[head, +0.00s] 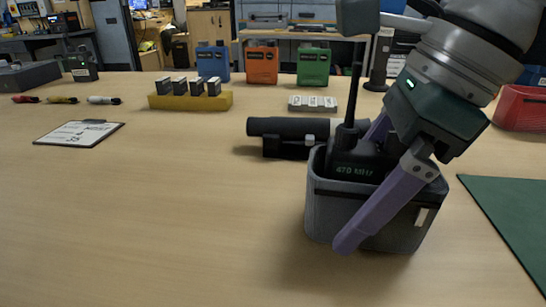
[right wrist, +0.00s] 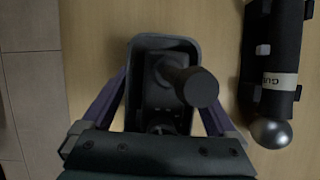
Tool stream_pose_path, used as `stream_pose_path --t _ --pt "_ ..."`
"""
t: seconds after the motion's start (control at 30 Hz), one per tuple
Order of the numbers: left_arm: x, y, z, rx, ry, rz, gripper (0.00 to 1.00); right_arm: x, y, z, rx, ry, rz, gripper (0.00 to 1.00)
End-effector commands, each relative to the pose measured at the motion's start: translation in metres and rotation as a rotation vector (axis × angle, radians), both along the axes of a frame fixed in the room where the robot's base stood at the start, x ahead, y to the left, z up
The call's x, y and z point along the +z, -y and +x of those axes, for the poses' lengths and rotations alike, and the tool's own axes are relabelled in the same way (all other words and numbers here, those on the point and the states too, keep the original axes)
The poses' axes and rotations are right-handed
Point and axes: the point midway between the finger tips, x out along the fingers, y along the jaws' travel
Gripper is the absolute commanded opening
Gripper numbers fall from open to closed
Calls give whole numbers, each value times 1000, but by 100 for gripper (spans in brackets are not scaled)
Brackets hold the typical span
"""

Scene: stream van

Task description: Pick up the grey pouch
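The grey pouch (head: 325,213) is an open-topped box-like holder right of centre in the head view. A black radio (head: 357,160) marked 470 MHz stands in it with its antenna up. My right gripper (head: 350,240) reaches down from the upper right, with one purple finger across the pouch's near face; the far finger is mostly hidden. In the right wrist view the pouch (right wrist: 148,45) sits between both fingers, which meet its two sides, so the gripper looks shut on it. A soft shadow lies beneath; whether the pouch is clear of the table is hard to tell. My left gripper is not in view.
A black cylindrical device (head: 285,127) lies just behind the pouch. A green mat (head: 510,220) lies at right, near a red container (head: 522,108). The table's front left is clear.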

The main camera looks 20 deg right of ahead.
Motion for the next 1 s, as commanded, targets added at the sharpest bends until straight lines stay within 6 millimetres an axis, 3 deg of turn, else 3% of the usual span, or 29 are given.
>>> stream_pose_path --t 0.07,0.6,1.0 --pt "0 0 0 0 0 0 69 0 0 0 0 0 0 83" --pt "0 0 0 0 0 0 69 0 0 0 0 0 0 22" --pt "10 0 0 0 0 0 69 8 0 0 0 1 2 21"
